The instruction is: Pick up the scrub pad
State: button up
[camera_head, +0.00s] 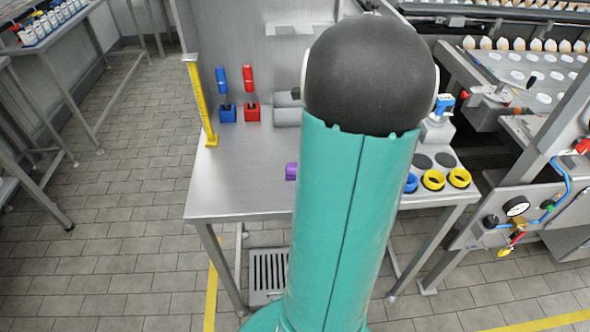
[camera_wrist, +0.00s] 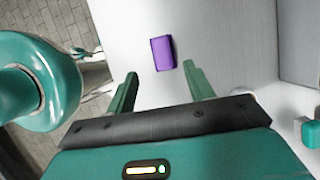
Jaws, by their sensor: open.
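The scrub pad looks to be the purple block (camera_wrist: 162,53) lying on the steel table. In the wrist view it lies beyond my fingertips, roughly in line with the gap between them. In the head view only its left end (camera_head: 291,171) shows; my teal arm hides the rest. My gripper (camera_wrist: 160,82) has two green fingers spread wide apart, with nothing between them. The gripper is hidden behind my arm in the head view.
The steel table (camera_head: 240,185) has clear room left of the pad. A yellow post (camera_head: 201,100) stands at its left edge. Blue (camera_head: 227,113) and red (camera_head: 252,113) holders stand at the back. Yellow rings (camera_head: 433,180) lie at the right.

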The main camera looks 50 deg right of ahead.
aim_at(295, 165)
jog(key=x, duration=0.7)
jog(key=shift+d+f, duration=0.15)
jog(key=shift+f, duration=0.1)
jog(key=c, duration=1.1)
jog(key=shift+w+r, duration=0.1)
jog(key=shift+r, duration=0.5)
notch_tip(295, 165, up, 2)
jog(key=shift+r, duration=0.2)
jog(key=s+r, duration=0.3)
jog(key=s, duration=0.1)
jog(key=s+r, duration=0.3)
jog(key=s, duration=0.2)
jog(key=s+r, duration=0.3)
jog(key=s, duration=0.2)
jog(key=shift+r, duration=0.25)
